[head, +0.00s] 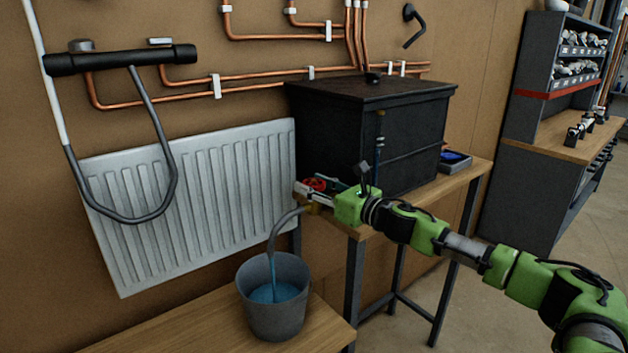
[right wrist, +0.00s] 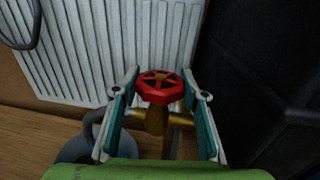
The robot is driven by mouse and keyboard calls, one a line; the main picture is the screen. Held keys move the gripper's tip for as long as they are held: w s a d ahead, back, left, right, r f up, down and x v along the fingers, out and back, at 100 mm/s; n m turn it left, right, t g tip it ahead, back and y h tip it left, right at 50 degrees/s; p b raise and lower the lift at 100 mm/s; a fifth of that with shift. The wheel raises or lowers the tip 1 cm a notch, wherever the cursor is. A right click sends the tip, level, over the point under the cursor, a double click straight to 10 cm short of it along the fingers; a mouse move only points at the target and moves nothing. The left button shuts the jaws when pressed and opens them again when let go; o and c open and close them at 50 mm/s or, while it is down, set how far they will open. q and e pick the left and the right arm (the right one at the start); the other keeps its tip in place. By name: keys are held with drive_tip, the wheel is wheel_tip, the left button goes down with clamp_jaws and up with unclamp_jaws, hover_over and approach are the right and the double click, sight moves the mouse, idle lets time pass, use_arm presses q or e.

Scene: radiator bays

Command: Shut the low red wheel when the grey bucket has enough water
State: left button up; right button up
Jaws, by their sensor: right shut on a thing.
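The low red wheel (head: 315,184) sits on a brass valve by the bench's left end. My right gripper (head: 316,197) is at it; in the right wrist view the red wheel (right wrist: 160,87) lies between its two fingers, which are shut on it. A grey spout (head: 274,235) curves down from the valve, and a blue stream runs from it. The grey bucket (head: 270,325) stands upright under the spout. Blue water (head: 268,294) lies in it, with its surface below the rim. My left gripper is not in view.
The bucket stands on a low wooden bench (head: 205,335). A white radiator (head: 190,200) hangs behind. A big black box (head: 340,130) fills the bench (head: 465,172) behind my right gripper. Copper pipes (head: 260,77) run along the wall. Shelves (head: 555,110) stand at the far right.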

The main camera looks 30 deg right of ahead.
drive_tip(key=shift+y, duration=0.3)
drive_tip(key=o, duration=1.1)
drive_tip(key=shift+o, duration=0.2)
drive_tip(key=shift+s, duration=0.1)
drive_tip(key=shift+v, duration=0.85)
drive_tip(key=v, duration=1)
drive_tip(key=shift+s+f, duration=0.1)
drive_tip(key=shift+s, duration=0.05)
